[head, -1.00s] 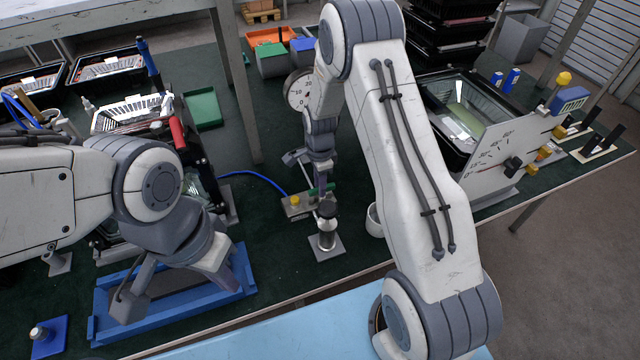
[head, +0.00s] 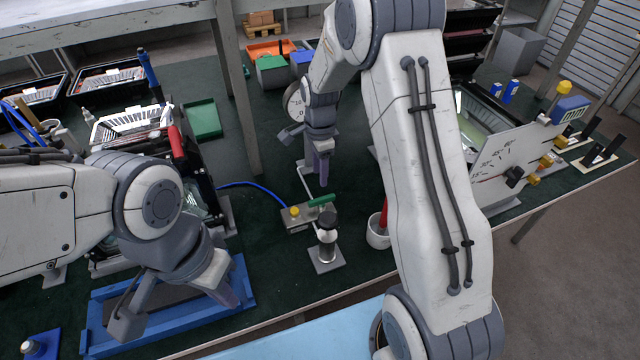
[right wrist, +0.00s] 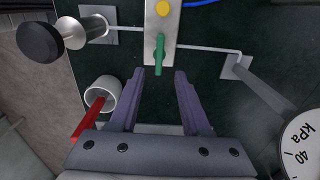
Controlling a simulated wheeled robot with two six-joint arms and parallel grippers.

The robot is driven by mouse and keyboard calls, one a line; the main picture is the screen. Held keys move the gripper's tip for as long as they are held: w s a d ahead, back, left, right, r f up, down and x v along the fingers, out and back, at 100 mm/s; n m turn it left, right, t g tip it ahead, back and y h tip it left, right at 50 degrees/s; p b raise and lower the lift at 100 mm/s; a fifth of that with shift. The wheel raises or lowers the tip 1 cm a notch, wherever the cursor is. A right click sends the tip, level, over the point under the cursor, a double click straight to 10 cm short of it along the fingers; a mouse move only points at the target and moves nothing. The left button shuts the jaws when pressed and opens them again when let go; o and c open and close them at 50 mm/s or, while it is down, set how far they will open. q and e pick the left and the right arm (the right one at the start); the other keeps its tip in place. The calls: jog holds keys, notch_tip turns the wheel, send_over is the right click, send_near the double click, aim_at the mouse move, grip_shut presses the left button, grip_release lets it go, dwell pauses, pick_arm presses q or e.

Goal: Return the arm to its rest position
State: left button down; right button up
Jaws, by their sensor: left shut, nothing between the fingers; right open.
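My right arm reaches over the bench, and its gripper (head: 321,178) hangs above it, pointing down, behind the small valve block with a green lever (head: 321,201). In the right wrist view its two fingers (right wrist: 169,74) are apart with nothing between them. The green lever (right wrist: 159,55) shows just beyond the fingertips there; I cannot tell the height gap. My left gripper (head: 232,296) is shut and empty, low over the blue tray (head: 96,335) at the front left. Its fingertips are partly hidden by its own wrist.
A black-knobbed plunger (head: 327,240) stands in front of the valve block. A white cup (head: 377,236) holding a red-handled tool is to its right. A round gauge (head: 293,102) stands behind. An angle-scale plate (head: 510,160) stands at right. The dark green bench top between is partly clear.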

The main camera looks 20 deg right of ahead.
jog(key=shift+r, duration=0.5)
jog(key=s+a+r+n, duration=0.6)
jog(key=a+n, duration=0.1)
jog(key=a, duration=0.2)
jog(key=s+a+r+n, duration=0.2)
jog(key=s+a+n, duration=0.1)
jog(key=s+n, duration=0.6)
jog(key=s+a+r+n+y, duration=0.1)
jog(key=s+a+r+n, duration=0.2)
jog(key=s+n, duration=0.6)
jog(key=s, duration=0.5)
jog(key=shift+s, duration=0.35)
jog(key=shift+a+r, duration=0.1)
